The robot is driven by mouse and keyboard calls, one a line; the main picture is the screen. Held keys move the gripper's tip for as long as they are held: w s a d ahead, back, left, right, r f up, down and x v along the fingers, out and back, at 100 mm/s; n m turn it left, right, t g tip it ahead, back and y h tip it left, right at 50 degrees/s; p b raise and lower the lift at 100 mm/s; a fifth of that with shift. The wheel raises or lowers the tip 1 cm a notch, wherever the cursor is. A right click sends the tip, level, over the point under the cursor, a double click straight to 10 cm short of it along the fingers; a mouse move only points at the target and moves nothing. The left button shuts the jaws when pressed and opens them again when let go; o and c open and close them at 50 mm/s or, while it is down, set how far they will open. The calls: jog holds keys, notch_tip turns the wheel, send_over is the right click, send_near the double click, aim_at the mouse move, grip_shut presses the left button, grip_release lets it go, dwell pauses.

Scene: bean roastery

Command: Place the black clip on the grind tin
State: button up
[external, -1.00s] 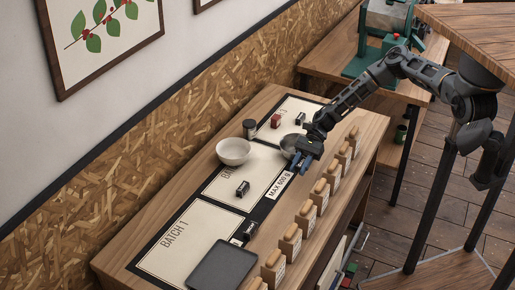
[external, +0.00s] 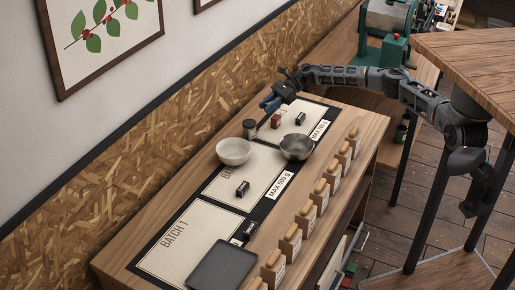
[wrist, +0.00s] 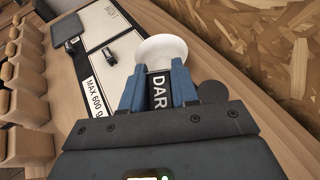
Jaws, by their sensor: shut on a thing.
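My gripper (external: 269,103) is above the far part of the table, near the wall, in the external view. In the wrist view, its blue fingers (wrist: 158,85) are shut on a black clip (wrist: 159,92) with white letters reading "DAR". The clip is hard to make out in the external view. The grind tin (external: 249,130), a small grey cylinder, stands by the wall side of the table, just below and left of my gripper in the external view. In the wrist view, a dark round top, apparently the tin (wrist: 212,91), shows beside the right finger.
A red block (external: 276,121) and several dark clip-like blocks (external: 243,188) lie on the mats. A dark tray (external: 222,266) is at the near end. Wooden-topped containers (external: 305,218) line the right edge.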

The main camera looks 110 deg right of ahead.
jog(key=s+d+r+m+h+b, duration=0.2)
jog(key=s+d+m+h+b, duration=0.15)
jog(key=d, duration=0.75)
jog(key=b, duration=0.4)
send_over(245, 123)
jog(key=shift+t+h, duration=0.25)
jog(key=shift+t, duration=0.05)
notch_tip(245, 123, down, 7)
jog(key=shift+s+r, duration=0.1)
jog(key=shift+f, duration=2.05)
jog(key=shift+f+b, duration=0.15)
jog(key=shift+b, duration=0.3)
jog(key=o, duration=1)
